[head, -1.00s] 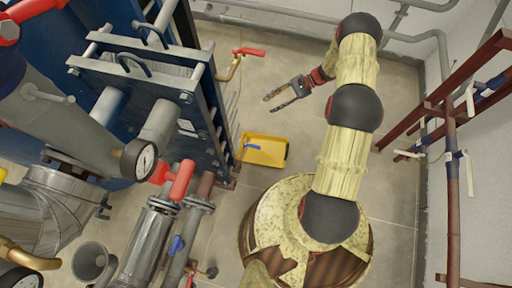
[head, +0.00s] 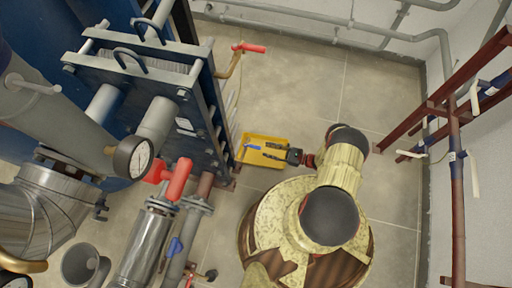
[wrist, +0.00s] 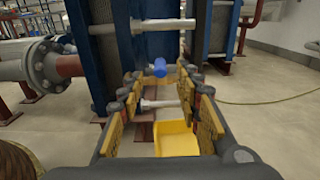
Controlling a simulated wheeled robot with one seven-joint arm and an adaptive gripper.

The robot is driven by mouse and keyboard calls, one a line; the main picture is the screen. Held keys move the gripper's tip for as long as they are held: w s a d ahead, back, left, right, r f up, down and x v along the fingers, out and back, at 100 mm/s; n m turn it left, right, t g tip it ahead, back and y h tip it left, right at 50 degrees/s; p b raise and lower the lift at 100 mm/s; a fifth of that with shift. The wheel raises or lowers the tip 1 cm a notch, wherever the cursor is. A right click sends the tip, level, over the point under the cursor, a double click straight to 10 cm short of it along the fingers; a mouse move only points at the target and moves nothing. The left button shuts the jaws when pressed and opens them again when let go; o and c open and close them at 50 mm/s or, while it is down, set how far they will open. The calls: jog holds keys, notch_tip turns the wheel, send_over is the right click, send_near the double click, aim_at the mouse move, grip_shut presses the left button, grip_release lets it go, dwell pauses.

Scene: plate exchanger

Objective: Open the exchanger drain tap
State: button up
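A tap with a blue handle (head: 250,147) sticks out low from the side of the blue plate exchanger (head: 205,80), over a yellow tray (head: 265,140). The blue handle (wrist: 159,67) also shows in the wrist view, ahead of my gripper and between its fingers in the picture. My gripper (head: 268,151) is above the yellow tray, to the right of the tap. In the wrist view its padded fingers (wrist: 160,113) stand wide apart with nothing between them. I cannot tell the tap's exact setting; its body is hardly seen.
A red-handled tap (head: 250,48) on a brass pipe juts out farther along the exchanger. A gauge (head: 133,157) and a thick red handle (head: 179,179) are left. Red-brown pipe framing (head: 430,115) stands at the right. The floor (head: 310,85) behind my arm is clear.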

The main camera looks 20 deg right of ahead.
aim_at(256, 147)
jog(key=b+x, duration=0.1)
jog(key=x, duration=0.6)
jog(key=shift+w+a, duration=0.2)
grip_shut()
dwell(0.4)
dwell(0.4)
